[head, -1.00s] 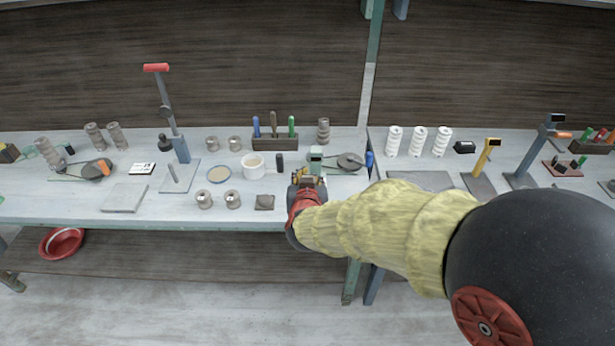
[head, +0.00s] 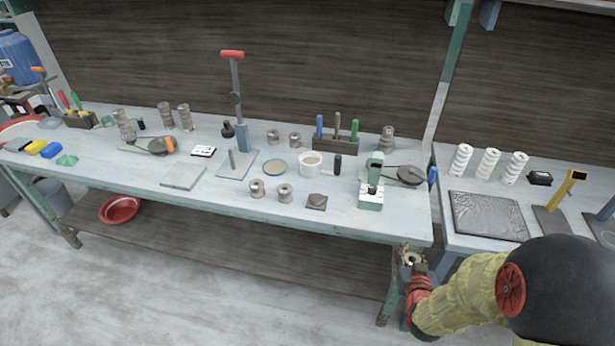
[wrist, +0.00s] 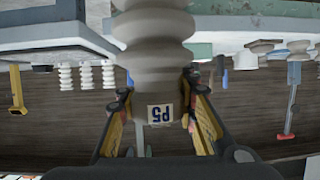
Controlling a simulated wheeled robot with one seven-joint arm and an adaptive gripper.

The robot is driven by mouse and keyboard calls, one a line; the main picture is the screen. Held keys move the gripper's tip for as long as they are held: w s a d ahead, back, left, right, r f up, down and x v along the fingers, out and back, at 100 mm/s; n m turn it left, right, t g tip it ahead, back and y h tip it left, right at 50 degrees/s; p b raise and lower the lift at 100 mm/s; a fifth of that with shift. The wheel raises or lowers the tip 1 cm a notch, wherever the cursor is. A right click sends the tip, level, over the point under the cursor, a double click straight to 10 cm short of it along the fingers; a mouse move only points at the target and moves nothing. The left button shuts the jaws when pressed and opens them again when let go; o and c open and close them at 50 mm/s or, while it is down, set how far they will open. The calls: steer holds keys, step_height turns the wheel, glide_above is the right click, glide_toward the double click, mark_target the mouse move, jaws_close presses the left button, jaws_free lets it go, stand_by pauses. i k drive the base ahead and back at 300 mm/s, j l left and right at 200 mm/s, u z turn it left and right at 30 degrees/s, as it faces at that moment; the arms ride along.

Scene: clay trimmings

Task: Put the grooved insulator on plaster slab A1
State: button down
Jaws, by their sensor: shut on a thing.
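My gripper (head: 411,258) is shut on a pale grey ribbed insulator (wrist: 155,58), which carries a label reading P5 in the wrist view. The gripper (wrist: 160,122) has a yellow-lined finger on either side of it. In the head view the gripper is low, in front of the bench's right front corner, and the held piece is hardly visible. A bare grey slab (head: 183,177) lies on the left bench. A dark, shiny-topped slab (head: 488,216) lies on the right bench. I can read no A1 mark on either.
The left bench (head: 120,165) also bears a green scale (head: 371,186), a white pot (head: 311,164), a lever press (head: 238,110) and small ribbed pieces. White coiled insulators (head: 489,164) stand behind the dark slab. A red basin (head: 120,209) sits on the lower shelf.

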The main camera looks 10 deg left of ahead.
mark_target(183, 173)
steer(key=j+u, duration=0.1)
steer(key=j, duration=0.4)
steer(key=i+j+u, duration=0.1)
steer(key=j, duration=0.35)
steer(key=i+j+u, duration=0.1)
steer(key=j, duration=0.35)
steer(key=i+j+u, duration=0.1)
steer(key=j, duration=0.35)
